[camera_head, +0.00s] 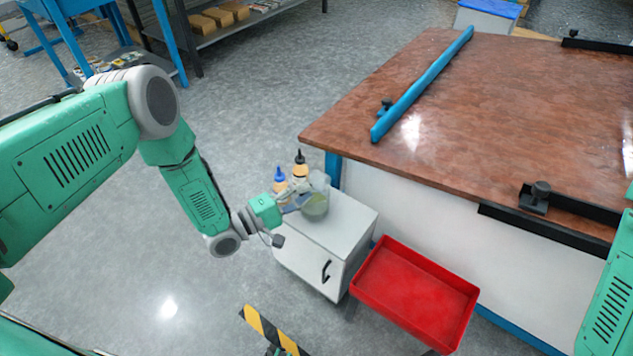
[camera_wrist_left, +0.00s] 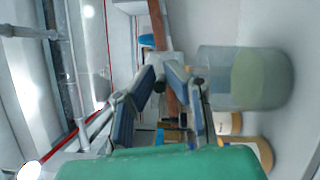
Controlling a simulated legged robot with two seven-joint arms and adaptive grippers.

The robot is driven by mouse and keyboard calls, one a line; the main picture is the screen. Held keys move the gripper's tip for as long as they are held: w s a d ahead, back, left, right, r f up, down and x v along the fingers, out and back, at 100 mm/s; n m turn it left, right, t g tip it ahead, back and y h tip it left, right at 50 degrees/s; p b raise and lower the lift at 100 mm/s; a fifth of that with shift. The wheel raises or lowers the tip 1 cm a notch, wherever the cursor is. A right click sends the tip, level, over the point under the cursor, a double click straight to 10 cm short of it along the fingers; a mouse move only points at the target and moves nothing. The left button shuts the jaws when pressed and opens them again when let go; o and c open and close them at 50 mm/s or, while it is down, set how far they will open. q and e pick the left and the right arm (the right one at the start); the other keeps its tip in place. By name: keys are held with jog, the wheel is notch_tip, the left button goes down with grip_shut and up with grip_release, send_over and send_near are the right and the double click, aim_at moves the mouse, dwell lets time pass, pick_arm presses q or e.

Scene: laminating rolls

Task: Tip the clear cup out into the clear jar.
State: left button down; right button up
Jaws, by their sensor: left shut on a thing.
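The clear jar (camera_head: 316,206) stands upright on a small white cabinet, with pale green stuff in its lower part; the left wrist view shows the jar (camera_wrist_left: 250,78) large, right of the fingers. My left gripper (camera_head: 292,206) is at the jar's left side, overlapping it in the head view. In the left wrist view, its two fingers (camera_wrist_left: 165,75) come together beside the jar's mouth. They are shut on the clear cup, whose see-through outline I can hardly make out, so its tilt and contents are unclear. My right gripper is out of view.
Two bottles, one blue-capped (camera_head: 280,180) and one black-capped (camera_head: 300,166), stand behind the jar. The white cabinet (camera_head: 345,222) has bare top at right. A red tray (camera_head: 415,290) lies right of it. A brown-topped table (camera_head: 480,110) stands behind. Floor at left is open.

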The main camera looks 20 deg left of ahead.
pick_arm(q)
jog(key=m+p, duration=0.1)
jog(key=r+m+g+p, duration=0.1)
jog(key=shift+d+r+m+y, duration=0.1)
jog(key=shift+r+m+y, duration=0.2)
jog(key=shift+m, duration=0.1)
jog(key=shift+m+p, duration=0.35)
jog(key=shift+m, duration=0.15)
jog(key=d+m+y+p, duration=0.1)
jog(key=m+y+p, duration=0.1)
jog(key=m+p, duration=0.1)
jog(key=s+d+r+m+y+p, duration=0.1)
jog(key=m+y+p, duration=0.1)
jog(key=m+p, duration=0.1)
jog(key=d+r+m+y+p, duration=0.1)
jog(key=m+y+p, duration=0.1)
jog(key=m+p, duration=0.2)
jog(key=shift+s+d+r+g, duration=0.2)
jog(key=shift+d+r+g, duration=0.05)
jog(key=shift+d+g, duration=0.1)
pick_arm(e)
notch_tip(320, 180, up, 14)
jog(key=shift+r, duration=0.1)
